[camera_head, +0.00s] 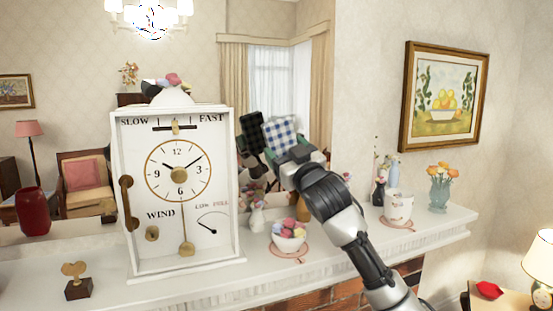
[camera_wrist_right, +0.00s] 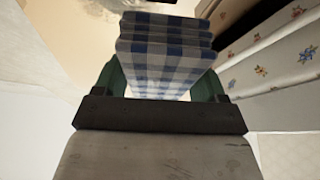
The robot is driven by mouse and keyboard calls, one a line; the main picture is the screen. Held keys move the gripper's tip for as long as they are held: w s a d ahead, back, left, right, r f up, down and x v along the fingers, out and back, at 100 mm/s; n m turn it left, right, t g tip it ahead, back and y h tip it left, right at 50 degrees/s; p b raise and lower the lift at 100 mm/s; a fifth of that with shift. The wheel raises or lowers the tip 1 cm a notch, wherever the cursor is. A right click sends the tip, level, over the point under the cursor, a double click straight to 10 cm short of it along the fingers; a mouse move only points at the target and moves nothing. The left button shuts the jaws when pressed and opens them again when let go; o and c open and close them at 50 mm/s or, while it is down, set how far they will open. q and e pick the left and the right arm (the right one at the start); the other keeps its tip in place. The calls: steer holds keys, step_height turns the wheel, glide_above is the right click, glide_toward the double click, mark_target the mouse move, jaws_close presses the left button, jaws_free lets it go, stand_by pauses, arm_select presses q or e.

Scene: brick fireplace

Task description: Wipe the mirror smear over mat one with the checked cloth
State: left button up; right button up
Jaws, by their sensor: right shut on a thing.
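My right gripper (camera_head: 285,150) is shut on the blue-and-white checked cloth (camera_head: 280,133) and holds it raised in front of the large mirror (camera_head: 205,60). In the right wrist view the folded cloth (camera_wrist_right: 165,55) sits between the green fingers. A dark checked shape beside the cloth looks like its reflection; I cannot tell whether the cloth touches the glass. A pinkish mat (camera_head: 272,253) lies under a bowl on the mantel, below and near the gripper. Another mat (camera_head: 410,227) lies under a white cup. I cannot read mat numbers or make out a smear clearly. My left gripper is out of view.
A tall white clock (camera_head: 123,240) stands left of my arm on the mantel shelf (camera_head: 335,262). The bowl (camera_head: 289,243), a small white vase (camera_head: 257,219), the cup (camera_head: 398,207) and a flower vase (camera_head: 440,190) also stand there.

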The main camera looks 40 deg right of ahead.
steer(key=shift+d, duration=0.3)
steer(key=shift+s+d, duration=0.15)
steer(key=shift+d, duration=0.5)
steer(key=shift+s+d, duration=0.15)
steer(key=shift+d, duration=0.8)
steer(key=shift+w+p, duration=0.4)
steer(key=shift+p, duration=0.45)
